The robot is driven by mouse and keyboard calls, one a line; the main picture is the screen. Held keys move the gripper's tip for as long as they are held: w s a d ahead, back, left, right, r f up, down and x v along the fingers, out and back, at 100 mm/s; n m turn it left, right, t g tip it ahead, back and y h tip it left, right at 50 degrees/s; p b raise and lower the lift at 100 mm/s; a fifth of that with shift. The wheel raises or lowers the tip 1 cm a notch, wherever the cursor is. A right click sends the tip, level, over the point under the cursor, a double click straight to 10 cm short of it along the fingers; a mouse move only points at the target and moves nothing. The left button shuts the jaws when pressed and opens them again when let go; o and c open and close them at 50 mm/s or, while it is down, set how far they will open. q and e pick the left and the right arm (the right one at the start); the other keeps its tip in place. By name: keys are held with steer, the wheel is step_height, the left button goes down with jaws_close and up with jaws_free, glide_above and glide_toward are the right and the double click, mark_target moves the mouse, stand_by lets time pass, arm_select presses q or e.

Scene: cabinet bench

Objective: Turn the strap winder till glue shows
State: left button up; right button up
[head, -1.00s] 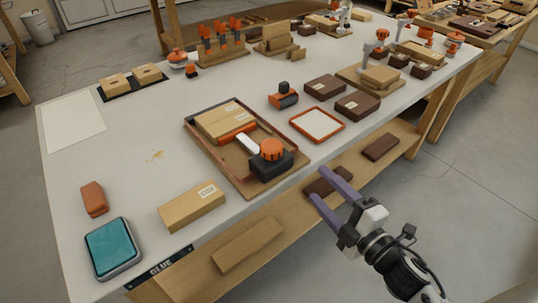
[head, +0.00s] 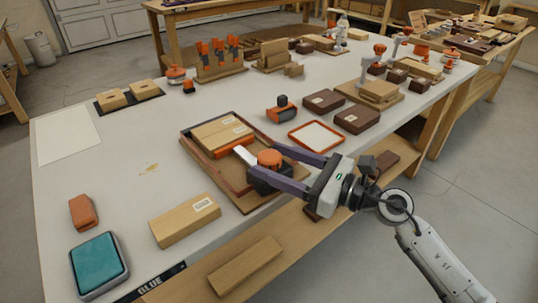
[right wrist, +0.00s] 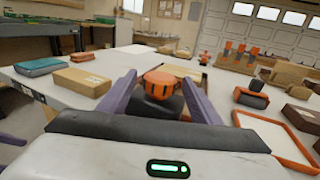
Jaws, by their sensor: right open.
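The strap winder, an orange ribbed knob (head: 269,158) on a black block, sits at the near right corner of a brown tray (head: 196,151). A white piece lies beside it. My right gripper (head: 263,160) is open, its purple fingers on either side of the winder. In the right wrist view, the orange knob (right wrist: 160,83) stands between the fingers; I cannot tell whether they touch it. A "GLUE" label (head: 150,283) is on the table's front edge. Purple pieces at the left edge of the right wrist view look like my left gripper's fingers (right wrist: 12,139), mostly cut off.
Cardboard boxes (head: 220,132) lie in the tray. A long carton (head: 185,220), a teal-topped box (head: 99,263) and an orange-brown block (head: 83,212) stand to the left. An orange-rimmed frame (head: 316,137) and dark boxes (head: 357,119) lie to the right. The tabletop left of the tray is mostly clear.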

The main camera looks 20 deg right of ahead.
steer(key=shift+x, duration=0.95)
steer(key=shift+c, duration=0.4)
